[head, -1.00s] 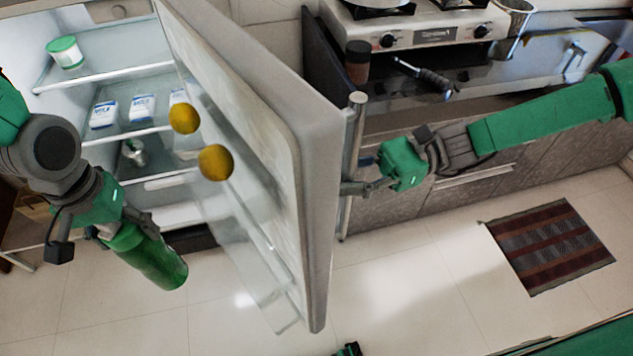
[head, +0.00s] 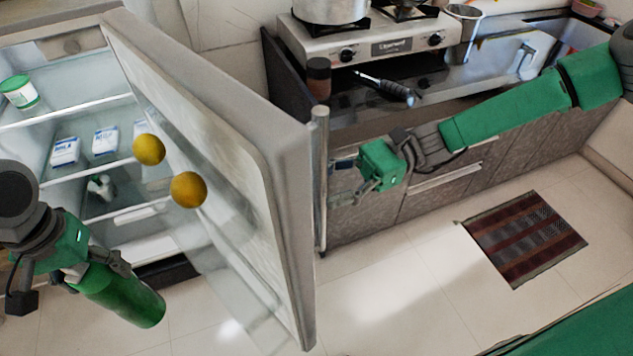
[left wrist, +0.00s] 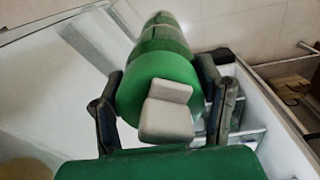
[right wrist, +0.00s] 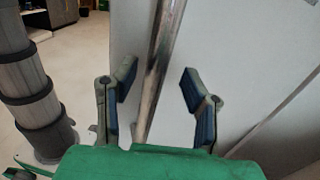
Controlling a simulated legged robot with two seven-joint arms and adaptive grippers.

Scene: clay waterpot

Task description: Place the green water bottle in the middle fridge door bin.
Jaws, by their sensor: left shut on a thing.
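The green water bottle (head: 128,297) hangs tilted in my left gripper (head: 95,272), which is shut around it in front of the open fridge. In the left wrist view, the bottle (left wrist: 158,75) lies between both fingers, with a pale grey part facing the camera. The fridge door (head: 225,130) stands open, its inner side facing left. Its clear bins are hard to tell apart; oranges sit in the upper area of the door. My right gripper (head: 347,172) is open beside the door handle (head: 320,180). In the right wrist view, the handle (right wrist: 158,70) runs between the spread fingers, apparently untouched.
Two oranges (head: 149,150) (head: 188,190) are at the door's inner side. Milk boxes (head: 105,141) and a green-lidded tub (head: 19,92) stand on fridge shelves. A stove (head: 375,40) and cabinets are behind the door. A striped rug (head: 525,238) lies on clear floor.

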